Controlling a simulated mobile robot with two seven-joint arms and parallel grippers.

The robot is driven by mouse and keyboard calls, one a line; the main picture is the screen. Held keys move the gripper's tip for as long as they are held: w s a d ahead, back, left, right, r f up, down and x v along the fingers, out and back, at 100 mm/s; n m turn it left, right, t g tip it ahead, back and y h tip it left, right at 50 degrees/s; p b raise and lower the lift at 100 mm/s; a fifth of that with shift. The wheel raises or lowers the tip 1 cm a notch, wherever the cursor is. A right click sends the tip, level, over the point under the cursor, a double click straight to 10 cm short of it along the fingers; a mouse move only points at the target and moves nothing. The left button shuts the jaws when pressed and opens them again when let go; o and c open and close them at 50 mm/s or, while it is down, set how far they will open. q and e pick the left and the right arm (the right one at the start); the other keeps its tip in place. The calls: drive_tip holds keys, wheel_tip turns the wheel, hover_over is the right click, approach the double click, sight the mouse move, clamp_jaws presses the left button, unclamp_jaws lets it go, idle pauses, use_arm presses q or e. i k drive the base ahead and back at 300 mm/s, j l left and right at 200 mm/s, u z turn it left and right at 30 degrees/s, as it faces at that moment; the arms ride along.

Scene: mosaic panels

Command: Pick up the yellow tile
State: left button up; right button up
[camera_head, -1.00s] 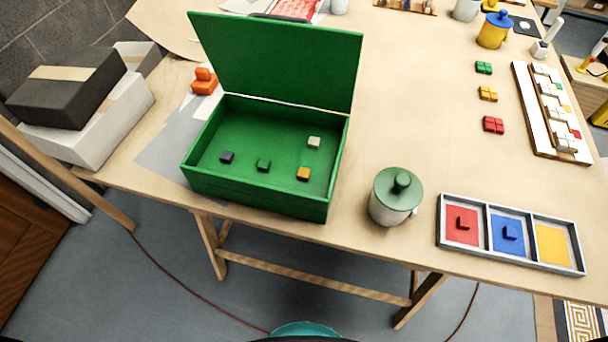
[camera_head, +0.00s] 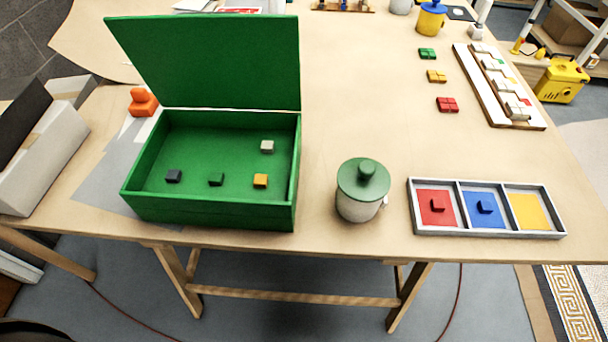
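The likely yellow tile (camera_head: 261,181) is a small orange-yellow block on the floor of the open green box (camera_head: 209,216), near its front right. A dark grey tile (camera_head: 174,176), a green tile (camera_head: 216,180) and a whitish tile (camera_head: 267,147) lie apart from it in the same box. Yellow pieces (camera_head: 437,76) also lie in a small cluster at the back right of the table. A three-part tray (camera_head: 488,233) at the right has red, blue and yellow compartments. A red piece and a blue piece lie in theirs; the yellow compartment is bare. Neither gripper is in view.
The box's green lid (camera_head: 215,62) stands up at the back. A lidded pot (camera_head: 362,190) stands between box and tray. Green pieces (camera_head: 427,54), red pieces (camera_head: 447,105) and a white rack (camera_head: 497,87) lie at the back right. The table's middle is clear.

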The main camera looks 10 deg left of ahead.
sight(260, 180)
drive_tip(key=k+j+z, duration=0.1)
drive_tip(key=j+z, duration=0.2)
drive_tip(key=k+j+z, duration=0.1)
drive_tip(key=j+z, duration=0.25)
drive_tip(key=k+j+z, duration=0.1)
drive_tip(key=j+z, duration=0.2)
drive_tip(key=k+j, duration=0.1)
